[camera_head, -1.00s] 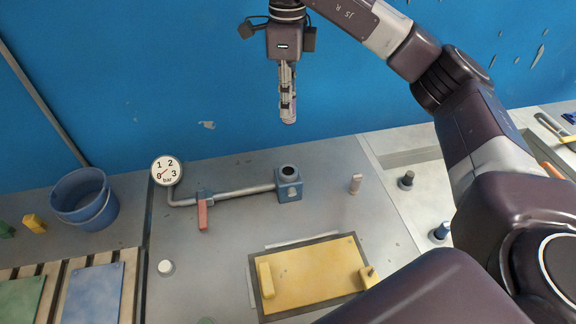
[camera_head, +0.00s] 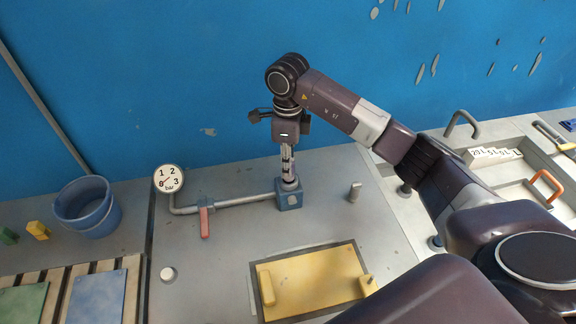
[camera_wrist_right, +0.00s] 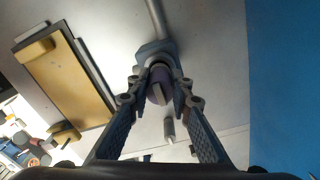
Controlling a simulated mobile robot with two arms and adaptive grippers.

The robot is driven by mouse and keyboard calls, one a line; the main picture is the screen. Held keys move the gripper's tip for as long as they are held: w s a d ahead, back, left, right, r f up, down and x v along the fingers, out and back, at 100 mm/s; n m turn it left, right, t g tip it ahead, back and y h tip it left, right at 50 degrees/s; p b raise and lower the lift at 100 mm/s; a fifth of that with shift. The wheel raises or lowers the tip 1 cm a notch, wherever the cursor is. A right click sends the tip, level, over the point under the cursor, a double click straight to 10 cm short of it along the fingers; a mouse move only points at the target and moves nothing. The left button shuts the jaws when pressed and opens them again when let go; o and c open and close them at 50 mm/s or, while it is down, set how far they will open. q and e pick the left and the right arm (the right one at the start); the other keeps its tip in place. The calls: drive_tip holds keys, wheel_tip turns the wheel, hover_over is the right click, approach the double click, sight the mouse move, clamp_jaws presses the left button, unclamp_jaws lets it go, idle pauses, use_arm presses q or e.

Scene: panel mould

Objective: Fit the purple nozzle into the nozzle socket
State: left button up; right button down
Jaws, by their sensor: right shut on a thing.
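My right gripper (camera_head: 287,176) points straight down over the blue nozzle socket (camera_head: 291,200) at the end of the grey pipe. In the right wrist view the gripper (camera_wrist_right: 161,100) is shut on the purple nozzle (camera_wrist_right: 158,86), which sits between the fingertips. The blue socket (camera_wrist_right: 155,52) lies right behind the nozzle there. The nozzle's lower end is at the socket's opening; the fingers hide how deep it sits. My left gripper is not in view.
A pressure gauge (camera_head: 169,179) and a red-handled valve (camera_head: 205,222) sit on the pipe (camera_head: 240,199). A yellow panel (camera_head: 312,281) lies in front. A blue bucket (camera_head: 88,207) stands left.

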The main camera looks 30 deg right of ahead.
drive_tip(key=shift+s+f, duration=0.1)
drive_tip(key=shift+f, duration=0.7)
drive_tip(key=shift+f, duration=0.1)
drive_tip(key=c, duration=1.7)
unclamp_jaws()
drive_tip(key=shift+c, duration=0.2)
